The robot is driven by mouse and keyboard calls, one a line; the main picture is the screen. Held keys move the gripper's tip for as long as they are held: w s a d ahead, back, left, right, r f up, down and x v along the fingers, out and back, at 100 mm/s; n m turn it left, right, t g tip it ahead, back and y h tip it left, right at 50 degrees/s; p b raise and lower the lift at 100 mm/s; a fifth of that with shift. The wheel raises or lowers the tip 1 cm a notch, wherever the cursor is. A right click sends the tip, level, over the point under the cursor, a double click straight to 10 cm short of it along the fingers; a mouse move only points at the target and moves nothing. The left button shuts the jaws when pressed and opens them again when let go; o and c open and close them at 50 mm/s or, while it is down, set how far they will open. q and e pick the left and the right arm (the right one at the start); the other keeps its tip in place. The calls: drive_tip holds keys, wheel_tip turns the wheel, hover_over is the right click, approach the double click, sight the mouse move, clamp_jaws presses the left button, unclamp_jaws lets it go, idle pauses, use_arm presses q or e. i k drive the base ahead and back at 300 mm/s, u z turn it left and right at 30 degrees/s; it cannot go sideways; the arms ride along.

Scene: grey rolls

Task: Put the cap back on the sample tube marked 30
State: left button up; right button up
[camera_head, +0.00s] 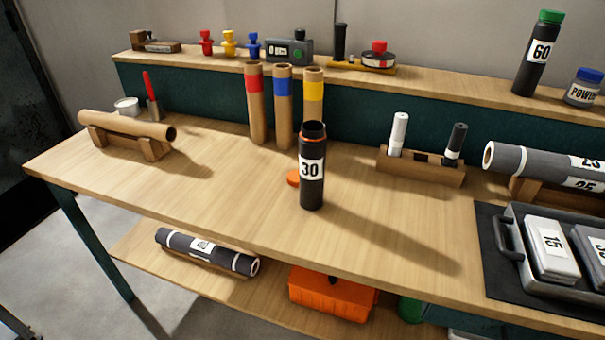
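The sample tube marked 30 (312,187) stands upright on the wooden workbench, a dark cylinder with a white label. Its top is open, with an orange ring around the neck. An orange cap (293,178) lies on the bench just left of and behind the tube, partly hidden by it. Neither of my grippers shows in the head view.
Cardboard tubes with red, blue and yellow bands (283,110) stand behind the tube. A pen holder (420,168) and grey rolls (545,165) are to the right, with a grey tray (508,262) in front. A cradled cardboard tube (125,124) lies left. The bench front is clear.

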sight(313, 139)
drive_tip(key=u, duration=2.1)
drive_tip(key=i, duration=1.1)
drive_tip(key=z, duration=3.75)
